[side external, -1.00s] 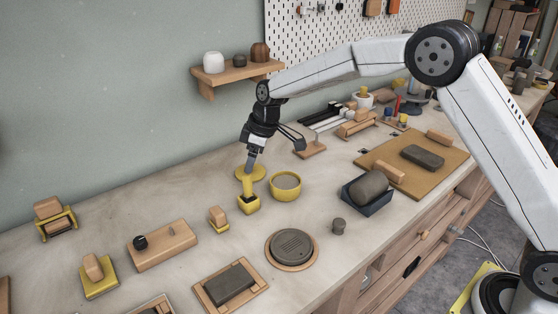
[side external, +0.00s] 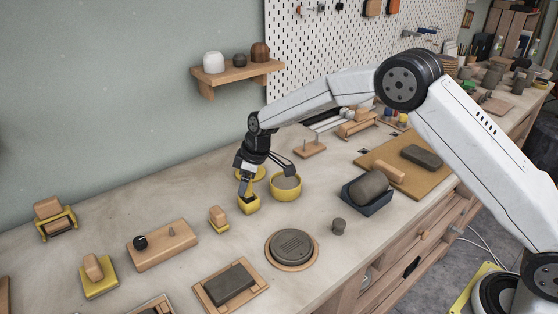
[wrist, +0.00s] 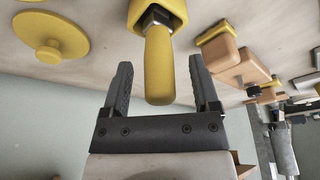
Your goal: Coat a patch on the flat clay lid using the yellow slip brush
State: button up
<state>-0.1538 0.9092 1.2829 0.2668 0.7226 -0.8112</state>
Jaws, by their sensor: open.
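The yellow slip brush's handle (wrist: 159,70) stands in a yellow holder (side external: 249,205). In the wrist view the handle lies between the two fingers of my gripper (wrist: 160,65), with a gap on each side. My gripper (side external: 246,188) is open and low over the holder; in the side view it hides most of the handle. The brush's bristles are hidden in the holder. A yellow bowl of grey slip (side external: 286,188) stands just right of the holder. The flat round clay lid (side external: 291,246) lies on a wooden disc in front.
A yellow knobbed disc (wrist: 48,38) lies close to the holder. A small wood-and-yellow block (side external: 218,219) is at left. Bench between holder and lid is clear.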

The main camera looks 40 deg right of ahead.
jog(key=shift+c, duration=0.2)
grip_shut()
jog(key=c, duration=0.6)
grip_release()
grip_shut()
jog(key=shift+r, duration=0.15)
jog(key=shift+r, duration=2.9)
